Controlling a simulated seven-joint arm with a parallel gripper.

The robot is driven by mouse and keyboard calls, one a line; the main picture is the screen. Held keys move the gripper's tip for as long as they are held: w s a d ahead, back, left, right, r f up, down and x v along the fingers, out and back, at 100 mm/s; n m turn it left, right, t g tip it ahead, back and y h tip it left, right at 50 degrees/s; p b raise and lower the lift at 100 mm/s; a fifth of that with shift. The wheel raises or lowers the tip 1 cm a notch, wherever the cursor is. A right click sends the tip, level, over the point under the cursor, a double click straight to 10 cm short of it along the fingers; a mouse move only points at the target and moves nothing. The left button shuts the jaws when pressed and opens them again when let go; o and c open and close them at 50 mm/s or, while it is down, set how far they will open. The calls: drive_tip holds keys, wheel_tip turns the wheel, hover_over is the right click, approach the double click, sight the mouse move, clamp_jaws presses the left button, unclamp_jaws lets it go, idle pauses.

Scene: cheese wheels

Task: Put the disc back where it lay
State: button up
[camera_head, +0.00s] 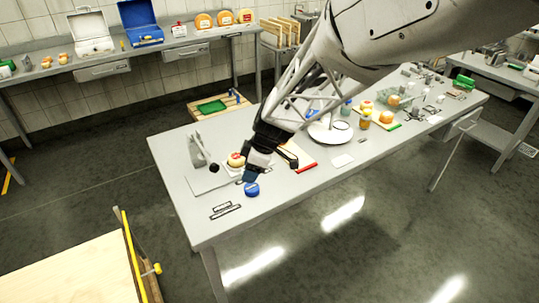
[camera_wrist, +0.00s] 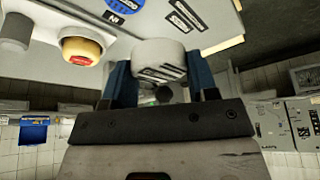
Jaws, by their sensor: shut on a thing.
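My gripper (camera_head: 250,174) is over the near left part of the long grey table (camera_head: 180,152). In the wrist view its two blue fingers (camera_wrist: 160,72) are shut on a white, rounded, disc-like piece (camera_wrist: 158,50) with black markings, held up off the table. In the head view the held piece is mostly hidden by the gripper. A blue disc (camera_head: 252,189) with white lettering lies on the table just below the fingers, apart from them. It also shows at the top of the wrist view (camera_wrist: 125,4).
Black-and-white rectangular labels (camera_head: 225,211) lie flat near the table's front left. A red-and-yellow cheese wheel (camera_head: 236,159) stands left of my gripper, with a grey stand (camera_head: 198,150) beyond. A red-edged board (camera_head: 300,160) lies to the right. The table's left front corner is clear.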

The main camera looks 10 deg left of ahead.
drive_tip(key=s+d+f, duration=0.1)
drive_tip(key=d+f, duration=0.1)
drive_tip(key=d, duration=0.4)
drive_tip(key=s+d+f, duration=0.2)
drive_tip(key=d+f, duration=0.1)
drive_tip(key=d, duration=0.4)
drive_tip(key=shift+s+f, duration=0.2)
drive_tip(key=shift+w, duration=0.15)
hover_over(277, 180)
drive_tip(key=shift+w+d+f, duration=0.2)
drive_tip(key=shift+d+f, duration=0.15)
drive_tip(key=shift+f, duration=0.4)
drive_tip(key=shift+f, duration=1.75)
drive_tip(key=shift+f, duration=0.4)
